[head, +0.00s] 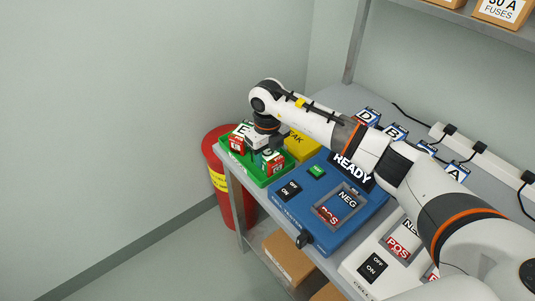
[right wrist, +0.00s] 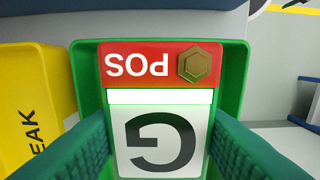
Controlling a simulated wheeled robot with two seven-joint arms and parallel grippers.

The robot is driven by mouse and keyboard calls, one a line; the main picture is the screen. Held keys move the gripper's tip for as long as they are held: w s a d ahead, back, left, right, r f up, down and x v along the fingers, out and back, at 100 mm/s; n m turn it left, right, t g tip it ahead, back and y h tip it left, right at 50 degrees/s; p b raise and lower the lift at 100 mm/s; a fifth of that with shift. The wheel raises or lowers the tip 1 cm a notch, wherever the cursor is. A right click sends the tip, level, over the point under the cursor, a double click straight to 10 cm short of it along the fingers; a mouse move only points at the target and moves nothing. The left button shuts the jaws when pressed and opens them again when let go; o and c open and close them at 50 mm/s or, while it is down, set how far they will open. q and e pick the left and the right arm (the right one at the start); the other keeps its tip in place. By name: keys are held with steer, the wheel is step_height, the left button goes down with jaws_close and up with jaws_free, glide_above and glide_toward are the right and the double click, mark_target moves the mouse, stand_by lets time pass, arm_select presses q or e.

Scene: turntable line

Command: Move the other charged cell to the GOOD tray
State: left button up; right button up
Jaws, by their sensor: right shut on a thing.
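My right gripper (head: 267,146) is over the green tray (head: 231,158) at the table's left end. It is shut on cell G (right wrist: 155,140), a white block with a red POS end and a brass hexagonal terminal. In the right wrist view, its green finger pads lie along both sides of the cell, inside the green tray (right wrist: 233,75). In the head view, cell G (head: 273,162) is partly hidden by the gripper. Another cell marked E (head: 238,140) stands beside it in the tray. The tray's name is not readable. My left gripper is not in view.
A yellow tray (head: 302,145) marked "EAK", partly hidden, adjoins the green tray. A blue tester (head: 330,232) displays READY; its cradle is empty. A white unit (head: 365,270) stands at front right. Cells D (head: 367,117), B (head: 396,132) and A (head: 457,175) stand behind my arm.

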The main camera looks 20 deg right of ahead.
mark_target(268, 152)
steer(key=o, duration=1.4)
steer(key=shift+r, duration=0.25)
step_height(268, 152, up, 12)
steer(key=b, duration=0.1)
steer(key=shift+f, duration=0.1)
